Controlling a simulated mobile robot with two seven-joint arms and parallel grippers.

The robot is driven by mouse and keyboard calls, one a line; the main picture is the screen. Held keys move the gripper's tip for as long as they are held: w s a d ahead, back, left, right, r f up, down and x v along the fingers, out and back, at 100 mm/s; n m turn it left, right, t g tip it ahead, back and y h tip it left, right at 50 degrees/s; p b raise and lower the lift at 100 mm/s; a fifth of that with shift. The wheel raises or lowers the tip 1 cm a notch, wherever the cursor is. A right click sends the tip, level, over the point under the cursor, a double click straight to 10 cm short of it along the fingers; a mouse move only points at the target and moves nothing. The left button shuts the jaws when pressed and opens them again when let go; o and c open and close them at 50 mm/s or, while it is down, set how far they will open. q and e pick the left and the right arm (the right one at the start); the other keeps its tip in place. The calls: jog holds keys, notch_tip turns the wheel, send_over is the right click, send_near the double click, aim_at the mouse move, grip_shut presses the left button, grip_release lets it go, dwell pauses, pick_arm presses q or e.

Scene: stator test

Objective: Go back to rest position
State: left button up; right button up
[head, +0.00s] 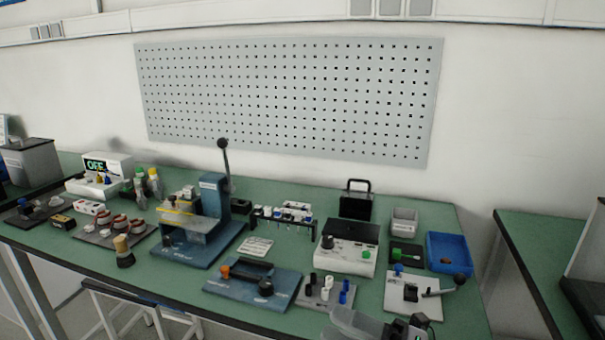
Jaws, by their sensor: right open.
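My right gripper (408,326) shows at the bottom edge, right of the middle, with its grey arm link beside it. It is open and nothing shows between its fingers. It is in front of the bench's near edge or over it; I cannot tell which. Part of it is cut off by the frame. My left gripper is not in view.
The green bench (428,218) is crowded. Close to my right gripper are a white plate with a lever (405,295), a plate with small cylinders (318,297) and a blue fixture (225,286). A blue bin (436,243) and a lever press (214,195) stand farther back.

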jog(key=s+d+f+m+t+h, duration=0.1)
jog(key=s+d+f+m+h, duration=0.3)
jog(key=f+m, duration=0.4)
jog(key=s+d+f+m+h+p, duration=0.1)
jog(key=s+d+f+m+h, duration=0.4)
jog(key=m, duration=0.7)
jog(key=s+d+f+m+t+h+p, duration=0.1)
jog(key=s+d+f+m+h, duration=0.4)
jog(key=f+m+h, duration=0.3)
notch_tip(320, 180, down, 3)
jog(key=shift+s+f+m+t, duration=0.1)
jog(key=shift+s+m+t, duration=0.3)
jog(key=shift+m, duration=0.8)
